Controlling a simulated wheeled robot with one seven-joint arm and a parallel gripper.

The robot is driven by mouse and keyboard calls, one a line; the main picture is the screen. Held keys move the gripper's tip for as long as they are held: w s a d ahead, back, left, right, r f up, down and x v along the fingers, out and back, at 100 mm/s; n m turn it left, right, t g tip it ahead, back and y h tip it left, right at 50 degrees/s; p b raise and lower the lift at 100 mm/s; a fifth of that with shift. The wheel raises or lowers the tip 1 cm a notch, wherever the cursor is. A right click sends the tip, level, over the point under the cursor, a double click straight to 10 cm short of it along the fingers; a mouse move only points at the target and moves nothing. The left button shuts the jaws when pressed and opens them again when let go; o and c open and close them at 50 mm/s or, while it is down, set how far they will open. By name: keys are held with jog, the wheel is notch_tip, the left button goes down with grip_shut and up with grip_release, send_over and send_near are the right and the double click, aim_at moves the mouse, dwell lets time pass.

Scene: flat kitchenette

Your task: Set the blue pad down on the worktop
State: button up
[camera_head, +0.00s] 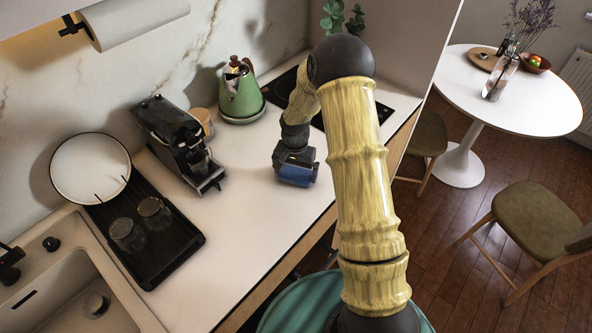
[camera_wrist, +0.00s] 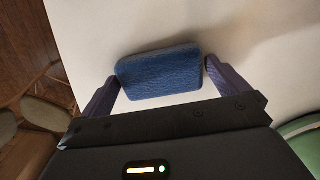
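The blue pad (camera_wrist: 158,72) is a rounded, textured block between the two fingers of my gripper (camera_wrist: 161,72) in the wrist view. The fingers stand at its two short ends and appear to press on it. In the head view my gripper (camera_head: 296,168) points down over the worktop (camera_head: 245,195), near its front edge, with the blue pad (camera_head: 296,177) low between the fingers. The pad is at or just above the white surface; I cannot tell whether it touches.
A coffee machine (camera_head: 180,143) stands left of my gripper. A green kettle (camera_head: 240,93) and a dark hob (camera_head: 390,103) lie behind. A black drying tray (camera_head: 178,238) with glasses is at the left, beside the sink (camera_head: 70,290). The worktop around the pad is bare.

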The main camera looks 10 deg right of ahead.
aim_at(296, 174)
jog(key=shift+w+d+r, duration=0.1)
jog(key=shift+d+r, duration=0.05)
jog(key=shift+r, duration=0.3)
notch_tip(296, 174, up, 11)
jog(key=b, duration=0.2)
jog(key=shift+r, duration=0.15)
